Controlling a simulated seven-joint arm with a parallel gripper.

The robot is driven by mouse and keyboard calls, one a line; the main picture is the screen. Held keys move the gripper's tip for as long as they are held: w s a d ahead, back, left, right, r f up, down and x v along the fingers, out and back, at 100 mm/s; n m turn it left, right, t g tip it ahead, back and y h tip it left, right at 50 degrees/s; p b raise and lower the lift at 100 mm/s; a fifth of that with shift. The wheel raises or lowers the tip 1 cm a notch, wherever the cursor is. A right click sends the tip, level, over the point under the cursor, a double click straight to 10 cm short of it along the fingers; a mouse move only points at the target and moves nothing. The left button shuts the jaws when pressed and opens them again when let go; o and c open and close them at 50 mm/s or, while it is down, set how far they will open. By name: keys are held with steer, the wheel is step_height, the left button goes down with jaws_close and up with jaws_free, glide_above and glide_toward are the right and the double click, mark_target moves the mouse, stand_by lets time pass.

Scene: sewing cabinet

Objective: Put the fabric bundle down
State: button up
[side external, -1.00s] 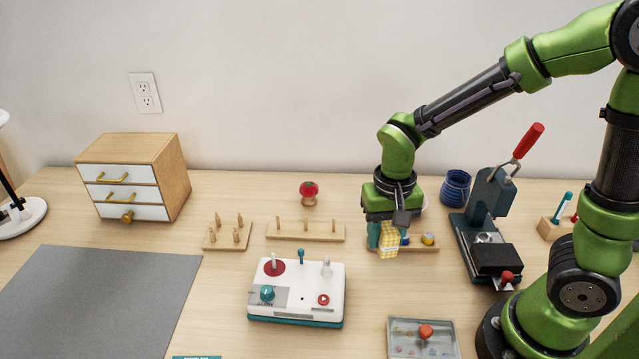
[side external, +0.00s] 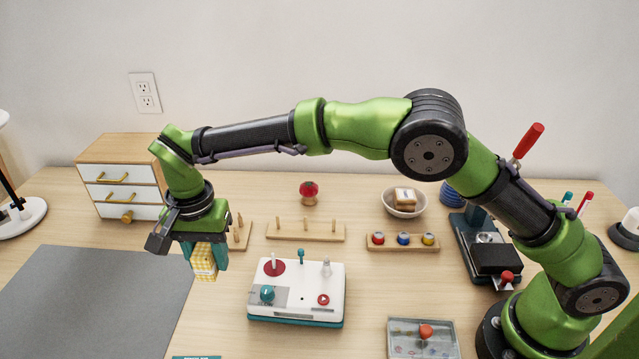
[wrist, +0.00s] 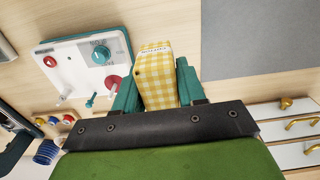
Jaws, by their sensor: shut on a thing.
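The fabric bundle (side external: 205,260) is a yellow-and-white checked block with a pale label band.
A white control box (side external: 297,290) with knobs stands right of the bundle. The drawer cabinet (side external: 125,175) is behind my gripper. Peg boards (side external: 305,232), a spool rack (side external: 402,244) and a bowl (side external: 404,204) stand farther right. The grey mat is bare where visible.

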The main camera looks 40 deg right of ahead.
mark_target(213, 312)
steer(key=shift+a+f, duration=0.1)
steer(key=shift+a, duration=0.7)
steer(key=shift+s+a+f, duration=0.1)
steer(key=shift+a+f, duration=0.15)
steer(key=shift+f, duration=0.05)
step_height(213, 312, down, 10)
steer(key=shift+a+r, duration=0.1)
steer(key=shift+r, duration=0.15)
steer(key=shift+f, duration=0.15)
steer(key=o, duration=1)
